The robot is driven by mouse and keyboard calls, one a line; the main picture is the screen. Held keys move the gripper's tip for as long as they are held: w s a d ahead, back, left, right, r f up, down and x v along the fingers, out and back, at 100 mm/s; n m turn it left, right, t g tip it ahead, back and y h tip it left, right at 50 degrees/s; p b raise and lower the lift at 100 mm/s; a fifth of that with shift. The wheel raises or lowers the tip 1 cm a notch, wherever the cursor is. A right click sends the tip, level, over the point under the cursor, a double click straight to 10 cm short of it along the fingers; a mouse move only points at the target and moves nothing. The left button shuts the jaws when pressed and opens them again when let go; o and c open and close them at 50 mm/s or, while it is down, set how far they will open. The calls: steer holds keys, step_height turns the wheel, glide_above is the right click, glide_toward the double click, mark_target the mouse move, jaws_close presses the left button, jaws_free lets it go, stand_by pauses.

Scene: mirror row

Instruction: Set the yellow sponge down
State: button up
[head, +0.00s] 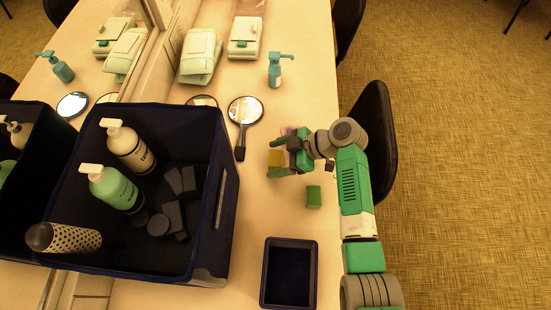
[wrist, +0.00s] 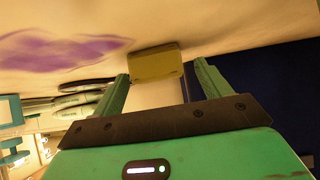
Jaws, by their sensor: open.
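The yellow sponge (head: 276,158) is on the counter in the head view, partly hidden by my gripper (head: 273,157). In the wrist view the yellow sponge (wrist: 155,63) sits between and just beyond the tips of my open gripper (wrist: 161,76). A gap shows between the sponge and the right finger; the left finger is close beside it. Whether the sponge rests fully flat is hard to tell.
A green block (head: 313,196) stands close by, with a dark blue tray (head: 265,272) nearer me. A large bin (head: 228,190) with bottles fills the left. A purple patch (wrist: 60,50) is beside the sponge.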

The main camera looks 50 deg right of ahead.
mark_target(275, 158)
steer(key=shift+w+a+f, duration=0.15)
steer(key=shift+w+f, duration=0.05)
steer(key=shift+f, duration=0.05)
steer(key=c, duration=1.1)
step_height(275, 158, up, 4)
steer(key=shift+f, duration=0.1)
steer(key=s+a, duration=0.2)
steer(key=s, duration=0.2)
steer(key=s+a+p, duration=0.1)
steer(key=s+a, duration=0.2)
steer(key=s, duration=0.2)
steer(key=s+a+r, duration=0.1)
steer(key=s+a, duration=0.2)
steer(key=s, duration=0.1)
steer(key=shift+s+a+r+p, duration=0.1)
steer(key=shift+s+a+p, duration=0.1)
steer(key=shift+s+p, duration=0.15)
